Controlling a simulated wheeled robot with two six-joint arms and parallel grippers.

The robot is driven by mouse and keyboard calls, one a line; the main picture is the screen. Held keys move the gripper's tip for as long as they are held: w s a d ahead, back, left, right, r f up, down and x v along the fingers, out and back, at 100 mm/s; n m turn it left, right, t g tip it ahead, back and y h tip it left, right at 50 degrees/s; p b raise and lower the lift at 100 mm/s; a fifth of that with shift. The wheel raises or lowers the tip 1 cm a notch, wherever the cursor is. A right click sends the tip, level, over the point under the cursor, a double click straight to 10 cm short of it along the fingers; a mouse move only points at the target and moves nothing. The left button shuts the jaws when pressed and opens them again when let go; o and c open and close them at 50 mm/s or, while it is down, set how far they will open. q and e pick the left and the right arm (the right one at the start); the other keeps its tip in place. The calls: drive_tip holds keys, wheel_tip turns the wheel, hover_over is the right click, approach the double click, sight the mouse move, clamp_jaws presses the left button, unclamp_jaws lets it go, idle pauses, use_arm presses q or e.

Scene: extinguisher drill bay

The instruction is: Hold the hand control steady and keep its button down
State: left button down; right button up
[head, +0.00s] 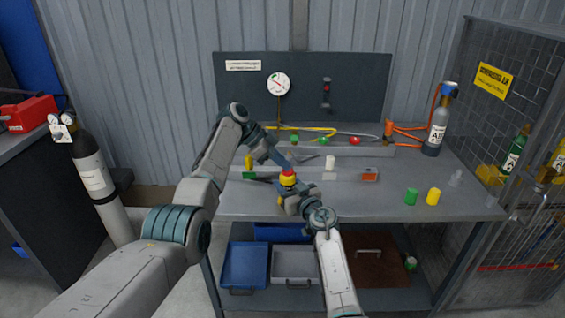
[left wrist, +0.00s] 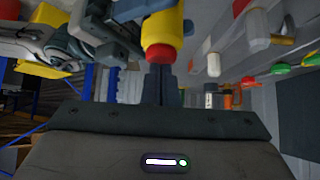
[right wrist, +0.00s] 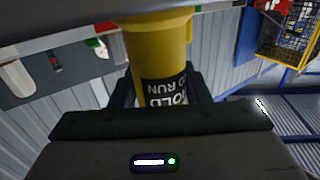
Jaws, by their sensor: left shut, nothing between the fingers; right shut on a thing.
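The hand control (head: 286,187) is a yellow cylinder with a red button (head: 288,173) on top. It stands roughly upright above the bench front. My right gripper (head: 291,198) is shut around its body; in the right wrist view the yellow body (right wrist: 158,50) carries a black label with white letters, "HOLD TO RUN" in part. My left gripper (head: 286,166) is shut and empty, its fingertips at the red button from above. In the left wrist view the closed fingertips meet the red button's end (left wrist: 158,53). How far the button is pressed cannot be told.
The grey bench (head: 380,207) bears green and yellow cylinders (head: 433,196) at right and hoses behind. A dark back panel holds a gauge (head: 278,84) and a small lamp unit (head: 326,92). A gas bottle (head: 437,125) stands at the back right, beside a mesh cage (head: 500,120).

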use_arm(q)
drive_tip(key=shift+s+f, duration=0.1)
drive_tip(key=shift+f, duration=0.25)
use_arm(e)
drive_tip(key=shift+r, duration=0.3)
use_arm(q)
drive_tip(key=shift+r, duration=0.55)
use_arm(e)
drive_tip(key=shift+w, duration=0.1)
use_arm(q)
wheel_tip(320, 180, up, 3)
drive_tip(key=shift+r, duration=0.15)
use_arm(e)
drive_tip(key=shift+w+f, duration=0.1)
drive_tip(key=shift+f, duration=0.1)
use_arm(q)
drive_tip(key=v, duration=1)
drive_tip(key=shift+r, duration=0.15)
use_arm(e)
drive_tip(key=o, duration=1.4)
drive_tip(key=shift+f, duration=0.1)
drive_tip(key=shift+s, duration=0.2)
